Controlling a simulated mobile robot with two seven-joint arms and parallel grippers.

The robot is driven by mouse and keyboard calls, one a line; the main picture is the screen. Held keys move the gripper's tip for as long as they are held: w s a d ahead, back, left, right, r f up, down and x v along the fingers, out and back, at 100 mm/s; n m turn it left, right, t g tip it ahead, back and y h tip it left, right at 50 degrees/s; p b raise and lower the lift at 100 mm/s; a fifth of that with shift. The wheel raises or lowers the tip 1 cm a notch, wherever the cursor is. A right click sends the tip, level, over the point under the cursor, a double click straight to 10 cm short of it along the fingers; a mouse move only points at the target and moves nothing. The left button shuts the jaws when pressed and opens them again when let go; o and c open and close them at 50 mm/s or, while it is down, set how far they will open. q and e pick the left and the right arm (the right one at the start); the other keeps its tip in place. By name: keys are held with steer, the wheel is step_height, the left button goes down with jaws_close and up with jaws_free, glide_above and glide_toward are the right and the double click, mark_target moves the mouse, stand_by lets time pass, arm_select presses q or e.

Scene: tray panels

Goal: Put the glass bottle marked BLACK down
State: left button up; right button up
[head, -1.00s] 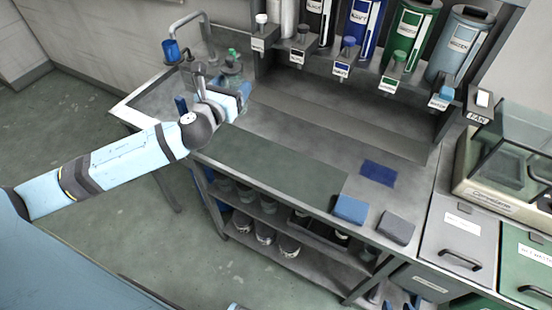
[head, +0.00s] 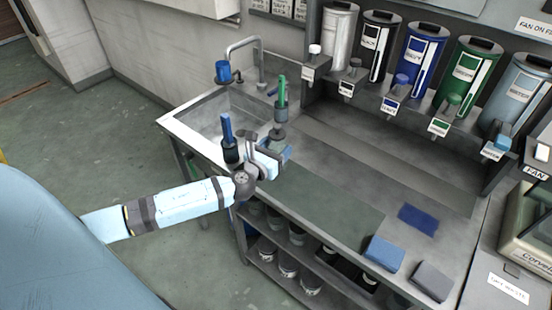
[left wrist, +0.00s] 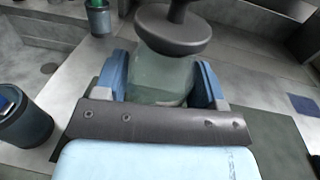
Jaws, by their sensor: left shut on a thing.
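My left gripper (head: 278,160) is shut on a glass bottle (left wrist: 160,80), whose pale greenish body sits between the blue fingers (left wrist: 116,75) in the left wrist view. The bottle has a wide dark grey top and looks upright. In the head view the gripper is at the left end of the dark mat (head: 325,205), beside the sink. The bottle is mostly hidden there by the gripper. No BLACK marking is readable on it, and I cannot tell whether its base touches the worktop. My right gripper is not in view.
A holder with a blue handle (head: 229,148) stands left of the gripper, and one with a green handle (head: 281,105) stands behind it. The sink (head: 215,112) is further left. Marked dispensers line the back, including a black one (head: 376,48). The dark mat is clear to the right.

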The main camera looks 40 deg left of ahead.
arm_select(q)
step_height(320, 180, down, 4)
steer(key=shift+r+b, duration=0.2)
steer(key=shift+b, duration=0.15)
steer(key=o, duration=1.1)
steer(key=shift+f, duration=0.1)
steer(key=shift+o, duration=0.2)
